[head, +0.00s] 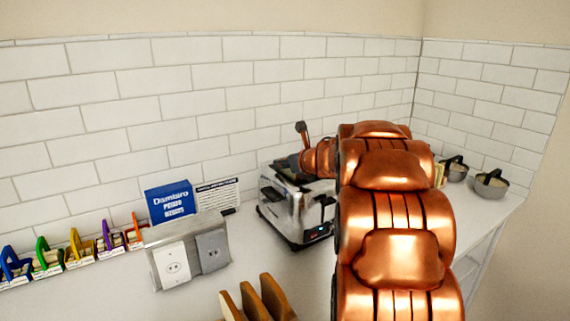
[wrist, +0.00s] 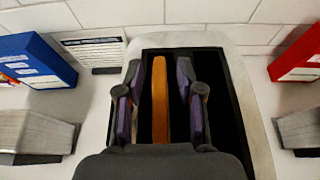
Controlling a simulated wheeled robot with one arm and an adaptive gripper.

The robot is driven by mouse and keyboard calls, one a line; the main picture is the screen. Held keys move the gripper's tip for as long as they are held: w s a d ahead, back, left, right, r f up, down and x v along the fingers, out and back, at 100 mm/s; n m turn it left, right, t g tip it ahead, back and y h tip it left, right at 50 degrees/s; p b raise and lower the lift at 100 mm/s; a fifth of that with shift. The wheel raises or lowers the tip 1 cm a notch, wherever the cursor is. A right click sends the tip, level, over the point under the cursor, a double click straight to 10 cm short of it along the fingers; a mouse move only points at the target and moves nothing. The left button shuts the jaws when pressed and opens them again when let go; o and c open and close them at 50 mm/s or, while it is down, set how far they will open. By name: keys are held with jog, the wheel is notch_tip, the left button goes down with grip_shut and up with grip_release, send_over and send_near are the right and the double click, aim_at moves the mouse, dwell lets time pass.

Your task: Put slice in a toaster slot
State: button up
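The chrome toaster (head: 292,207) stands on the counter against the tiled wall. Its dark opening and pale metal rim (wrist: 256,120) fill the middle of the wrist view. One brown bread slice (wrist: 160,98) stands on edge in the left part of that opening, seen from above. My gripper (wrist: 162,95) is directly over the toaster, its fingers on both sides of the slice. A dark gap shows between each finger and the slice, so it looks open. The right part of the opening looks dark and empty. My arm hides part of the toaster in the head view.
Several brown slices (head: 264,302) stand upright at the front. A metal outlet box (head: 192,262), a blue box (head: 171,204) and a printed card (head: 217,193) are left of the toaster. Metal bowls (head: 490,184) sit at the right end. A red box (wrist: 298,60) is right in the wrist view.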

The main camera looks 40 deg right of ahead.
jog(key=shift+r, duration=0.1)
jog(key=shift+r, duration=0.1)
jog(key=b+v, duration=0.2)
jog(key=v, duration=1)
dwell(0.4)
